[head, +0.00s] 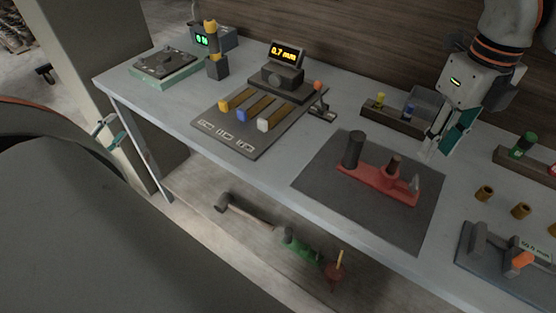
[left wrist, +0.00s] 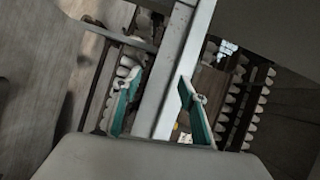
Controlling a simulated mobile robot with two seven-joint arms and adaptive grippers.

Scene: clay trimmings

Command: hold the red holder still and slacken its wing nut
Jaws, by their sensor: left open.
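The red holder (head: 372,184) lies on a dark mat (head: 330,205) on the table in the head view. A dark upright cylinder (head: 353,150) stands at its left end and a red socket with a brown post (head: 392,166) nearer its right. A small grey winged piece (head: 415,184), seemingly the wing nut, is at its right end. My right gripper (head: 432,150) hangs above and behind that end, apart from it; its finger gap is unclear. My left gripper (head: 108,128) is open beside the table's left leg, far from the holder. Its teal-padded fingers stand apart in the left wrist view (left wrist: 160,105).
A pale beam (left wrist: 182,70) runs between the left fingers' outlines in the wrist view; contact is unclear. A tool board (head: 240,145), a display (head: 285,60) and a dark block rack (head: 392,118) stand on the table. A gauge tray (head: 480,265) lies at right. Tools lie on a lower shelf (head: 265,240).

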